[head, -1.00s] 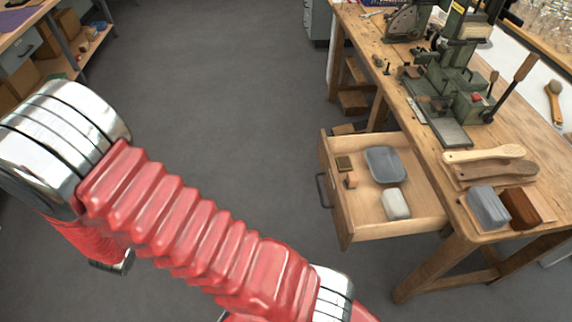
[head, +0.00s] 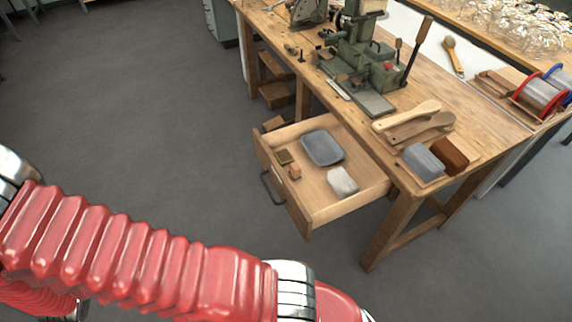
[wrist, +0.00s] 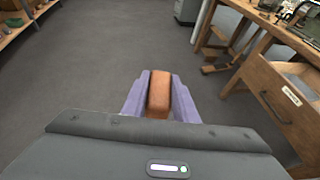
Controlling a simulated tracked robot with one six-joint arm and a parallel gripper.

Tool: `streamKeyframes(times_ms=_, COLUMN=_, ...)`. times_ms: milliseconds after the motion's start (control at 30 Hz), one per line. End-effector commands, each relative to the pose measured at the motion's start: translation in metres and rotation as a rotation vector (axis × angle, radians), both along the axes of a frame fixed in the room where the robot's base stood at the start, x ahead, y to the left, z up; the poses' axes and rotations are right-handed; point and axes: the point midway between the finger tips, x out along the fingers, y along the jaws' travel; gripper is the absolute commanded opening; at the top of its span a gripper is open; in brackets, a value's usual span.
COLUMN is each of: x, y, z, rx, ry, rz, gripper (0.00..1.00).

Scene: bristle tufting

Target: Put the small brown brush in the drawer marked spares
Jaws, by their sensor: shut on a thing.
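My gripper (wrist: 158,100) is shut on a small brown block, which looks like the small brown brush (wrist: 159,92). Its bristles are not visible. The brush is held between two purple fingers above the grey floor, apart from the bench. A wooden drawer (head: 318,212) stands open under the bench in the head view. It also shows at the right of the wrist view (wrist: 262,78), with a white label (wrist: 291,96) too small to read. The gripper is left of the drawer in the wrist view. The head view shows my red arm but not the gripper's fingers.
The drawer holds a grey tray (head: 322,148), a pale block (head: 342,181) and small brown pieces (head: 294,171). On the workbench (head: 405,170) are a green machine (head: 372,68), wooden handles (head: 408,115), a grey block (head: 422,162) and a brown block (head: 450,155). The floor left is clear.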

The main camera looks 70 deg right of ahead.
Motion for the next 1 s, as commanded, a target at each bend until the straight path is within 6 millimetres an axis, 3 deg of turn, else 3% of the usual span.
streamKeyframes(times_ms=267, x=-0.019, y=-0.093, z=-0.003, rx=-0.001, ry=0.001, rz=-0.183, gripper=0.0)
streamKeyframes(times_ms=467, x=-0.045, y=-0.158, z=-0.005, rx=-0.001, ry=0.0, rz=-0.32, gripper=0.0)
streamKeyframes(times_ms=767, x=-0.099, y=-0.248, z=-0.009, rx=0.0, ry=0.002, rz=-0.526, gripper=0.0)
streamKeyframes(times_ms=1000, x=-0.154, y=-0.31, z=-0.011, rx=0.0, ry=0.0, rz=-0.69, gripper=0.0)
